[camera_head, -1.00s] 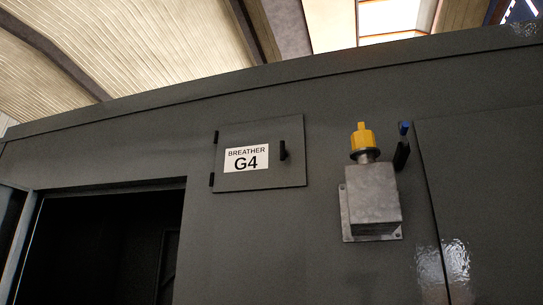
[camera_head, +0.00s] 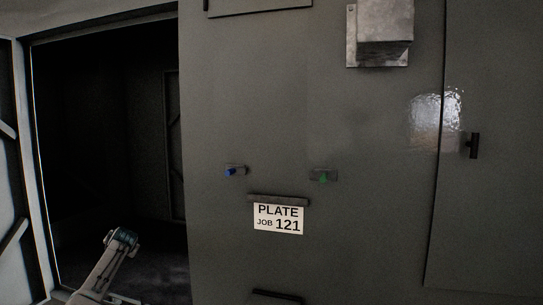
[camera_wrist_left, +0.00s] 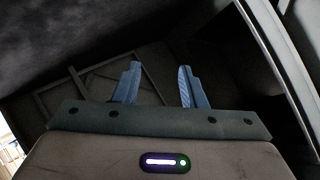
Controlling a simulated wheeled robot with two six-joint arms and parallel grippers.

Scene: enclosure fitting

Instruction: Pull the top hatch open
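Only the lower edge of the small hatch (camera_head: 260,5) shows at the top of the head view. Its label and handle are out of the frame. In the left wrist view my left gripper (camera_wrist_left: 159,72) has its two blue-grey fingers apart with nothing between them. Behind the fingers is a dark interior with a braced frame. In the head view part of my left arm shows at the lower left, in front of the dark doorway, well below the hatch. My right gripper is not in view.
A grey metal box (camera_head: 384,34) is fixed right of the hatch. Below are a blue knob (camera_head: 231,171), a green knob (camera_head: 323,177) and a plate label (camera_head: 279,219). A door panel with a black handle (camera_head: 473,146) is at the right. The doorway (camera_head: 105,150) stands open.

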